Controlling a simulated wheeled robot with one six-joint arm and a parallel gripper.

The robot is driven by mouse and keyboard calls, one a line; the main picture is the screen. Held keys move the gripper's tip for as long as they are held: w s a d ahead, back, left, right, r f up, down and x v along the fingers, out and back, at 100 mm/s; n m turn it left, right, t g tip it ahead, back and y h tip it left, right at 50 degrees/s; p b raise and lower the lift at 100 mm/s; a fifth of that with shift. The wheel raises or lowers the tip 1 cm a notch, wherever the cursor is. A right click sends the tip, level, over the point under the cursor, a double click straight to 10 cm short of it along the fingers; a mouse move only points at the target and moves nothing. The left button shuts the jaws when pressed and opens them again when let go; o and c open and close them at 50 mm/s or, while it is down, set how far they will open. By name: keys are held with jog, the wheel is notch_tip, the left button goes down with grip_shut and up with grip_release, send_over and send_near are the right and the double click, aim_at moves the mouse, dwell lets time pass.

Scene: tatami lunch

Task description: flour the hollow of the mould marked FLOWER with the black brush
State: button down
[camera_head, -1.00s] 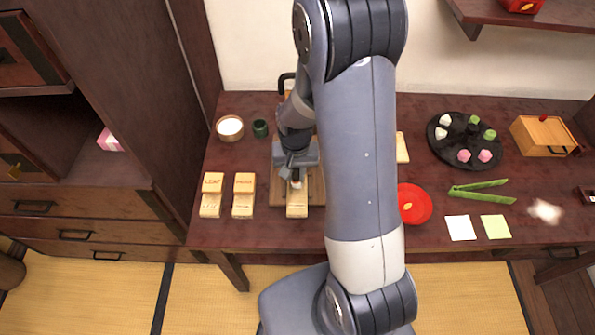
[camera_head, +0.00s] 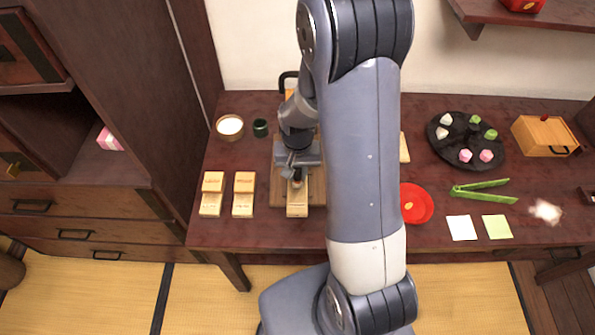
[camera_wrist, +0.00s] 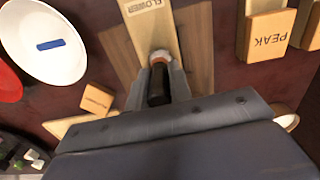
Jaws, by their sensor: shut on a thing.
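My gripper (camera_wrist: 160,85) is shut on the black brush (camera_wrist: 158,86), whose handle points back toward the wrist. The brush's pale bristle end (camera_wrist: 161,56) is over the wooden mould marked FLOWER (camera_wrist: 152,22), and appears to touch it or hover close above it. The mould's hollow is not visible; the brush head and gripper cover that part. In the head view, the mould (camera_head: 297,207) lies on a wooden board (camera_head: 317,190), with my gripper (camera_head: 297,174) above its far part.
Two other moulds (camera_head: 212,205) (camera_head: 243,205) stand left of the board; one reads PEAK (camera_wrist: 281,40) in the wrist view. A red dish (camera_head: 420,205) and green tongs (camera_head: 483,196) lie right.

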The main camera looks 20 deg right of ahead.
dwell(0.3)
jog(key=shift+r+p, duration=3)
jog(key=shift+r, duration=1.05)
jog(key=w+f+n, duration=0.1)
jog(key=w+n, duration=0.1)
jog(key=w, duration=0.1)
jog(key=w+f+n, duration=0.1)
jog(key=w, duration=0.1)
jog(key=shift+w+f, duration=0.15)
jog(key=shift+f, duration=0.2)
